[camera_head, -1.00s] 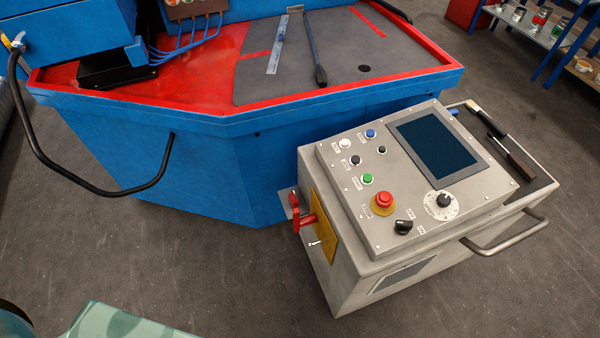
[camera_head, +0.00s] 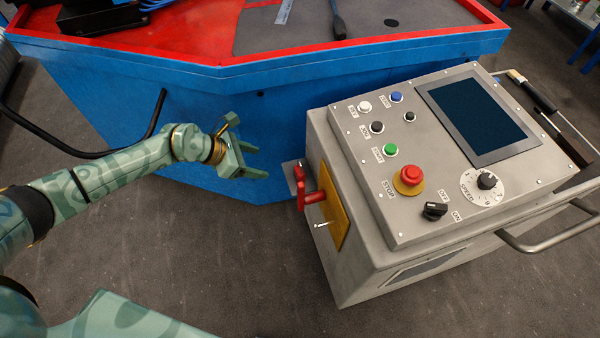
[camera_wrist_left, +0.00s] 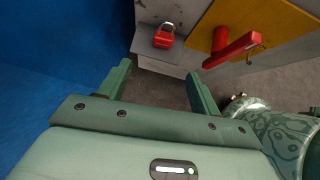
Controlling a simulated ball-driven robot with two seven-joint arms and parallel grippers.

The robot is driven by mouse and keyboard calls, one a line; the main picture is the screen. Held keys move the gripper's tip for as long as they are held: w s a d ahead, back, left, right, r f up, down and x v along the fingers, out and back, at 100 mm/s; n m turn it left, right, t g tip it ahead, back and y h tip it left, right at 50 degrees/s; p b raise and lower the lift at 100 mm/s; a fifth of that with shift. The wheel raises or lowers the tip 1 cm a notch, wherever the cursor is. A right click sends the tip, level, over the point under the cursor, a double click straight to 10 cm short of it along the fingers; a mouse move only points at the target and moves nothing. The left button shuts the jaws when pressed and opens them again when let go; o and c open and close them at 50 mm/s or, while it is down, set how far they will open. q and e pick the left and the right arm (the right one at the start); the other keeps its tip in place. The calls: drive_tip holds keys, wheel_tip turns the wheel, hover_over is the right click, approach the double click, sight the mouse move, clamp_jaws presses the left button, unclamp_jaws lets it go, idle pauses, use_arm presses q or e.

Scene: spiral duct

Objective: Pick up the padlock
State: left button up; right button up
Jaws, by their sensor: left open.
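My left gripper (camera_head: 258,162) is open and empty, left of the grey console and in front of the blue bench side. In the left wrist view its two fingers (camera_wrist_left: 160,75) point towards the padlock, with a gap between them and it. My right gripper is not in view.
The grey control console (camera_head: 370,275) has buttons, a screen and a side rail (camera_head: 550,240). The red handle sticks out from its yellow plate close to the padlock. The blue bench (camera_head: 225,190) stands behind. The floor (camera_head: 220,260) in front is clear.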

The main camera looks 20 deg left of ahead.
sight(299, 170)
use_arm(q)
drive_tip(key=b+x, duration=0.4)
drive_tip(key=x, duration=0.7)
drive_tip(key=shift+b, duration=0.3)
drive_tip(key=shift+w+d+f+b, duration=0.2)
drive_tip(key=shift+d+f+b, duration=0.2)
drive_tip(key=shift+d, duration=0.15)
drive_tip(key=shift+w+d+f+b, duration=0.25)
drive_tip(key=shift+d+f+b, duration=0.1)
drive_tip(key=shift+d, duration=0.15)
drive_tip(key=shift+b+x, duration=0.6)
drive_tip(key=shift+x, duration=0.5)
drive_tip(key=shift+w+d+r, duration=0.15)
drive_tip(key=shift+d+r, duration=0.05)
drive_tip(key=c, duration=1.2)
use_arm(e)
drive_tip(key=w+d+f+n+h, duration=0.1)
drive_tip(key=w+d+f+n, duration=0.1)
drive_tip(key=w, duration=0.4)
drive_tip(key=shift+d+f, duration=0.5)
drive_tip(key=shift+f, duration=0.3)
use_arm(q)
drive_tip(key=shift+r, duration=0.15)
